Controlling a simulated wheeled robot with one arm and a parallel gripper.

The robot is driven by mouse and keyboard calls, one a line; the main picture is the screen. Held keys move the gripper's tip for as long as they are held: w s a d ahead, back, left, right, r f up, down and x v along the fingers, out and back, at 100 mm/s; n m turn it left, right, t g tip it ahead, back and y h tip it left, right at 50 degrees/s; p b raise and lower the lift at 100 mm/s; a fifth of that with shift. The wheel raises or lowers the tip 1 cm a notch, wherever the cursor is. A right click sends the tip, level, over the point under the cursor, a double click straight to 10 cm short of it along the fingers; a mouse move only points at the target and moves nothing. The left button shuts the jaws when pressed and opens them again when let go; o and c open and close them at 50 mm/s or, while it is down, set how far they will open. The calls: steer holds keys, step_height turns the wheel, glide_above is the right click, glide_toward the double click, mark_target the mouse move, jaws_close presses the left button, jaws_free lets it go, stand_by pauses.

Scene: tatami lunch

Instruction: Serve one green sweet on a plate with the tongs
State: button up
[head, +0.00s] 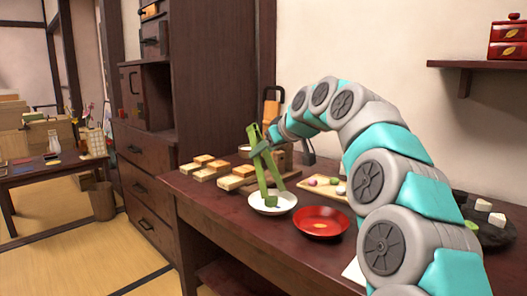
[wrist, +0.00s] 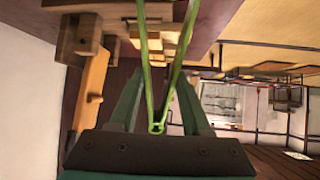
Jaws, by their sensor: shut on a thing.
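My gripper (wrist: 158,75) is shut on the light green tongs (wrist: 148,60), whose two arms spread in a V from a bend near the palm in the wrist view. In the head view the tongs (head: 264,168) hang down with their tips over or in a small white plate (head: 288,200) near the table's front edge. I cannot tell whether a sweet is between the tips. A wooden tray (head: 318,193) right of the plate bears several sweets: a pink one (head: 312,182), a green one (head: 335,181) and a white one (head: 341,190).
A red dish (head: 320,222) lies right of the white plate. Wooden boxes (head: 238,182) stand to the left on the dark table (head: 215,208). A dark plate (head: 492,236) with white cubes lies at the right, behind my arm. A tall cabinet (head: 205,80) rises at the back left.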

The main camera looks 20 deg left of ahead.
step_height(320, 180, up, 10)
steer(key=p, duration=0.7)
steer(key=shift+p, duration=0.35)
